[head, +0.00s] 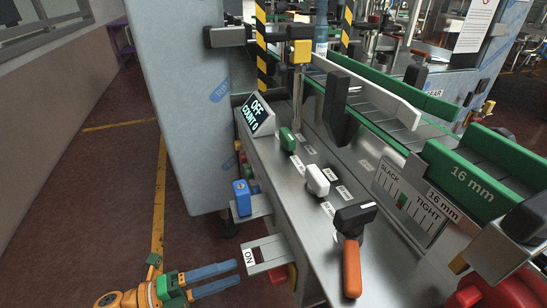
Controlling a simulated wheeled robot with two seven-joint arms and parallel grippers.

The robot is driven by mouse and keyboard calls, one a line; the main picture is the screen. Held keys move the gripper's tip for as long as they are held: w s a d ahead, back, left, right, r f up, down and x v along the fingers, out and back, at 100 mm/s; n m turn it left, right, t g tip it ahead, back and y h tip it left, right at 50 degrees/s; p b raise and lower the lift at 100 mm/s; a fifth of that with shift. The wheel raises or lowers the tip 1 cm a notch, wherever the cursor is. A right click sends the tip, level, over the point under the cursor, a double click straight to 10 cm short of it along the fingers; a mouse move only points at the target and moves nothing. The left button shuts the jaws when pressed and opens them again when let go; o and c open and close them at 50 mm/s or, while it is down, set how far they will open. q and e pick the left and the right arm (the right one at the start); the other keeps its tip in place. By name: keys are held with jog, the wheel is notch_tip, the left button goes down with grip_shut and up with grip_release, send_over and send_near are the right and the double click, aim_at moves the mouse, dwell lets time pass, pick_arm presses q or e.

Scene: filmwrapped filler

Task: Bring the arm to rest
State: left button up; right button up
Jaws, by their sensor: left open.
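My left gripper (236,273) is at the lower left of the head view, with an orange and green body and two blue fingers. The fingers point right and stand apart with nothing between them. Their tips are close to a grey bracket (272,249) with a white label plate on the machine's side; I cannot tell whether they touch it. Only the front part of the arm shows, at the bottom edge. My right gripper is not in view.
The machine panel (285,175) carries a display reading OFF, COUNT 0 (259,115), a green knob (287,139), a white knob (317,180) and a black selector with an orange handle (352,268). A blue block (242,195) sits on an upper bracket. Floor (90,210) at left is clear.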

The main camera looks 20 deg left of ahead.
pick_arm(q)
jog(key=w+a+f+n+t+y+p, duration=0.35)
jog(key=a+f+n+y, duration=0.5)
jog(key=n, duration=0.35)
jog(key=s+a+f+n+g+y+p, duration=0.1)
jog(key=s+f+n+y, duration=0.1)
jog(key=f+n, duration=0.15)
jog(key=s+f+n+g+y+p, duration=0.1)
jog(key=s+f+n+g+y, duration=0.15)
jog(key=f, duration=0.25)
jog(key=s+d+f+n+g+p, duration=0.1)
jog(key=s+d+f+n+g, duration=0.1)
jog(key=s, duration=0.5)
jog(key=s+d+f+n+g+y+p, duration=0.1)
jog(key=s+d+f+n+g, duration=0.2)
jog(key=s+f, duration=0.3)
jog(key=s+d+f+n+g+p, duration=0.1)
jog(key=s+d+f+n+g, duration=0.1)
jog(key=s, duration=0.7)
notch_tip(320, 180, down, 2)
jog(key=d+g, duration=0.1)
jog(key=g, duration=0.1)
jog(key=shift+s+f+n+g, duration=0.2)
jog(key=shift+f+n+g, duration=0.05)
jog(key=shift+n+g, duration=0.15)
